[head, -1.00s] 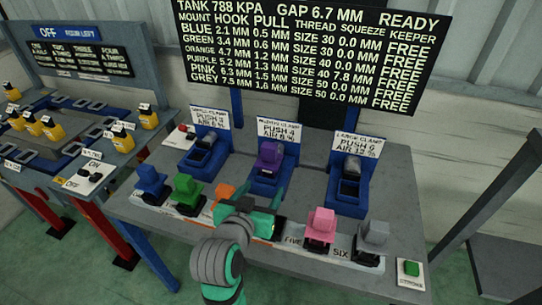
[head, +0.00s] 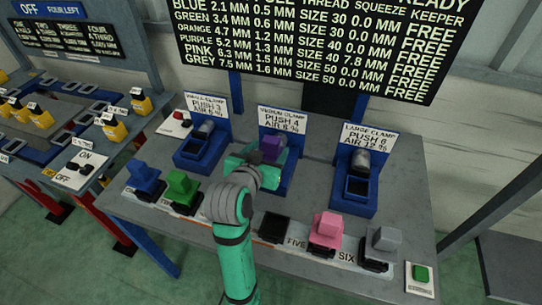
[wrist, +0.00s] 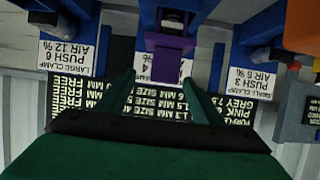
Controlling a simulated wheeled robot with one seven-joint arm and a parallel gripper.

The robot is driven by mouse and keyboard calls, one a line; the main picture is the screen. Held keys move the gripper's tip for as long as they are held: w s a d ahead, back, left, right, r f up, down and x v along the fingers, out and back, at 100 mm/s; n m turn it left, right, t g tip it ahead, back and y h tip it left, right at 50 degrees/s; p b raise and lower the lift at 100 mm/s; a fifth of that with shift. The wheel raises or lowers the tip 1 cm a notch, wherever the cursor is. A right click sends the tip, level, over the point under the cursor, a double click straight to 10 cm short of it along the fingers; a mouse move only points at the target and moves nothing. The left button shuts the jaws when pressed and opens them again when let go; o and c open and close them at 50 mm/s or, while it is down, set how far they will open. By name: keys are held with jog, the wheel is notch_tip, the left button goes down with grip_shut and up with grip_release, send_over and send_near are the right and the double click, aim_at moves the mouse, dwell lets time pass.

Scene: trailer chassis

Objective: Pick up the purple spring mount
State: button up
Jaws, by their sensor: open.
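The purple spring mount (head: 271,147) sits in the blue medium clamp (head: 287,178), under the "PUSH 4" sign. It also shows in the wrist view (wrist: 168,58) at top centre, reaching down toward the space between my fingertips. My gripper (head: 254,158) is just in front of the mount at about its height and partly covers it in the head view. In the wrist view my gripper's green fingers (wrist: 160,82) are spread apart, one on each side of the mount. I cannot tell whether either finger touches it.
The small clamp (head: 203,146) stands left and the large clamp (head: 361,181) right. Blue (head: 143,175), green (head: 180,187), pink (head: 327,228) and grey (head: 384,240) mounts stand along the table's front. My arm hides part of that row. A green button (head: 421,273) is at the right corner.

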aim_at(269, 145)
jog(key=shift+a+x, duration=0.2)
jog(key=shift+x, duration=1.2)
jog(key=shift+a+x, duration=0.2)
jog(key=shift+x, duration=1.25)
jog(key=shift+w+r, duration=0.1)
jog(key=shift+w, duration=0.05)
grip_shut()
